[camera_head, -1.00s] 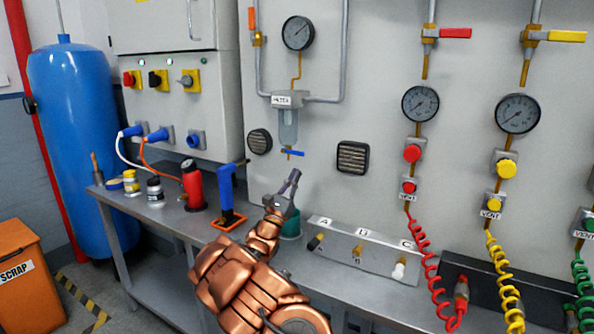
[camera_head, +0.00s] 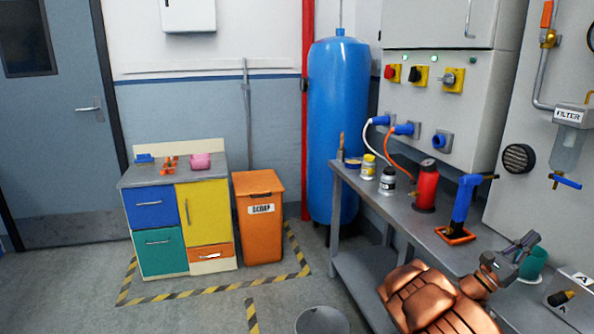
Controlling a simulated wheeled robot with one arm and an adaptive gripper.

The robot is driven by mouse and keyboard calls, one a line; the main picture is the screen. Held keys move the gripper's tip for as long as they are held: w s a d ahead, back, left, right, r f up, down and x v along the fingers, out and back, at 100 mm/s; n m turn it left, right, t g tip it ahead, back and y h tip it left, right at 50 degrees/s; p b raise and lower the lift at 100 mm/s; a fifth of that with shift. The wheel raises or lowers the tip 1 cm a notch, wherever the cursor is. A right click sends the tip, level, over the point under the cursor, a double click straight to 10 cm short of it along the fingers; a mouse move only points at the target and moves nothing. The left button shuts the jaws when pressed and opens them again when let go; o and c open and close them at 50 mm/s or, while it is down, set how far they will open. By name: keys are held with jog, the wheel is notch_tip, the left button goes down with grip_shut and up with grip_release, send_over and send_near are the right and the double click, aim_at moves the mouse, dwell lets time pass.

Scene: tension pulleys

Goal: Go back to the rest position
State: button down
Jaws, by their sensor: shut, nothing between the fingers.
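My gripper (camera_head: 528,243) is at the lower right of the head view, at the end of my copper-coloured arm. It is shut and empty. It shows in front of a green cup (camera_head: 533,264) at the bench's right part; I cannot tell the gap between them. The grey metal bench (camera_head: 408,215) runs along the wall below the control cabinet.
A blue tool on an orange base (camera_head: 455,236), a red bottle (camera_head: 427,186) and small jars stand on the bench. A blue tank (camera_head: 338,125), an orange scrap bin (camera_head: 260,220) and a coloured cabinet (camera_head: 180,215) stand left. A grey bucket (camera_head: 322,321) is on the floor.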

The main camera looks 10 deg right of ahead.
jog(key=s+a+r+m+g+y+p, duration=0.35)
jog(key=s+r+m+g+y, duration=0.25)
jog(key=s+r+m+g, duration=0.65)
jog(key=s+a+m+y+p, duration=0.2)
jog(key=s+a+m+y, duration=0.3)
jog(key=s+a+y, duration=0.5)
jog(key=s+a+f+t+y+p, duration=0.35)
jog(key=a+f+t, duration=0.4)
jog(key=a, duration=0.75)
jog(key=a+f+t+y+p, duration=0.1)
jog(key=a+f+t+y, duration=0.1)
jog(key=a, duration=0.8)
jog(key=a+f+n+t+y+p, duration=0.1)
jog(key=a+y, duration=0.4)
jog(key=a, duration=0.6)
jog(key=shift+w+f+t, duration=0.25)
jog(key=shift+f+t, duration=0.25)
jog(key=shift+t, duration=0.1)
